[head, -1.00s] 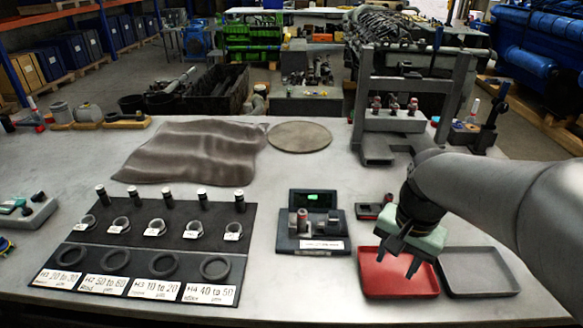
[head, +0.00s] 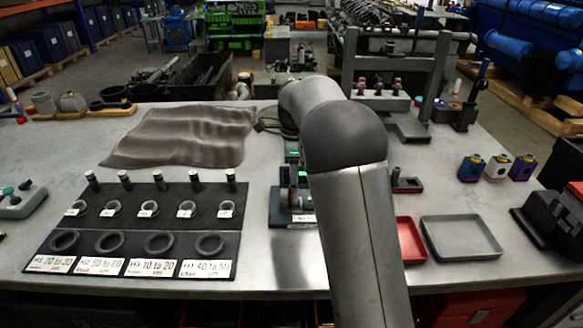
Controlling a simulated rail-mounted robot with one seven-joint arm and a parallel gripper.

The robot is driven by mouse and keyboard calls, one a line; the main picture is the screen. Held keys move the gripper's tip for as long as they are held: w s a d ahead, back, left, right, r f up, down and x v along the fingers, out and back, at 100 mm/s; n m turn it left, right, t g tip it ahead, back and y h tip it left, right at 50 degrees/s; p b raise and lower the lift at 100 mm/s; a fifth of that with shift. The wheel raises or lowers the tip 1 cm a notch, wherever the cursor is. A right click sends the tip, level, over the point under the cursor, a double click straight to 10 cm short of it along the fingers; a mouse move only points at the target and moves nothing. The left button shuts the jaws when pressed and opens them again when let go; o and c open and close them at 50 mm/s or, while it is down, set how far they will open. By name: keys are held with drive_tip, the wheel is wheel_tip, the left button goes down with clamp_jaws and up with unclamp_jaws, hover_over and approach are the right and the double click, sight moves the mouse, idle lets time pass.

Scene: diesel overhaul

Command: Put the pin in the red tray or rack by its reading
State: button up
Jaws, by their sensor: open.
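The pin (head: 293,196) appears to stand upright on the dark gauge (head: 281,216), left of my arm in the head view. A dark rack (head: 130,230) with several rings and cards marked with reading ranges lies at the left. The red tray (head: 411,243) is partly covered by my forearm. My gripper (head: 292,165) seems to be over the gauge; only a pale green piece of it shows beside my arm. Its fingers are mostly hidden, and no pin can be made out between them.
A grey tray (head: 462,238) sits empty right of the red tray. A brown cloth (head: 185,138) lies behind. Small coloured bottles (head: 498,167) stand at the right. A grey fixture (head: 400,118) stands at the back.

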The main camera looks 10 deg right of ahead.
sight(293, 187)
wheel_tip(293, 187, down, 5)
drive_tip(key=b, duration=0.3)
drive_tip(key=shift+r, duration=0.15)
drive_tip(key=shift+f+b, duration=0.35)
drive_tip(key=shift+f, duration=0.7)
clamp_jaws()
drive_tip(key=shift+r, duration=0.2)
drive_tip(key=shift+r+p, duration=2.25)
drive_tip(key=shift+r, duration=0.3)
